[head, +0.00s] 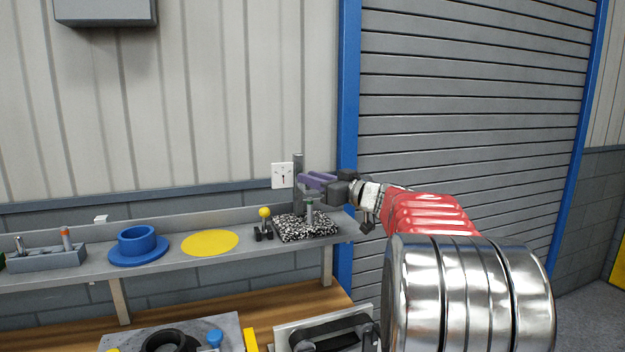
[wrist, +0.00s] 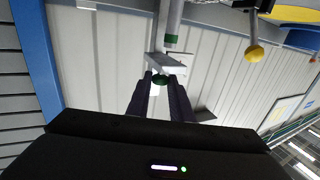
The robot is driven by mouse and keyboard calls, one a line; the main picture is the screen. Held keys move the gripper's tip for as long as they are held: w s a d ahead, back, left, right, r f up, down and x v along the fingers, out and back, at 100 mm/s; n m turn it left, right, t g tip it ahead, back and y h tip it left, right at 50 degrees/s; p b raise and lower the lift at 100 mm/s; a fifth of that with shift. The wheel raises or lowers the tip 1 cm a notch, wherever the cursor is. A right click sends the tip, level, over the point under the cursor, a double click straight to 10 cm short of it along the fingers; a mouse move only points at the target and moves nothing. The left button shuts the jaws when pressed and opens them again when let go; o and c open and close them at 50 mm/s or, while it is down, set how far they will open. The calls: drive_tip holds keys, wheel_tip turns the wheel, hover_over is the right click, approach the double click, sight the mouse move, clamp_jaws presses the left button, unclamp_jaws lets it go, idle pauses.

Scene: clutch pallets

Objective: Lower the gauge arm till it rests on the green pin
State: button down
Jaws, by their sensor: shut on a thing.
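My gripper (head: 312,181), with purple fingers, reaches in from the right, above the speckled block on the shelf. In the wrist view, which is upside down, its fingers (wrist: 161,82) are shut on a dark green grip at the end of the pale grey gauge arm (wrist: 165,64). The green pin, a grey post with a green tip (wrist: 171,40), shows beside the arm, with what looks like a small gap between them. In the head view the pin (head: 309,210) stands upright on the block, below my fingers. The gauge arm is mostly hidden there by my gripper.
The speckled block (head: 290,236) carries a tall dark post (head: 298,170) behind the pin. A yellow-knobbed lever (head: 264,214) stands just left of the block. Farther left are a yellow disc (head: 209,243) and a blue flanged ring (head: 138,248). A wall plate (head: 281,175) is behind.

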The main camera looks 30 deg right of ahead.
drive_tip(key=shift+f, duration=0.95)
drive_tip(key=c, duration=1.6)
unclamp_jaws()
drive_tip(key=shift+c, duration=0.2)
drive_tip(key=shift+s, duration=0.1)
drive_tip(key=s+d, duration=0.2)
drive_tip(key=s, duration=1.1)
drive_tip(key=shift+s, duration=0.25)
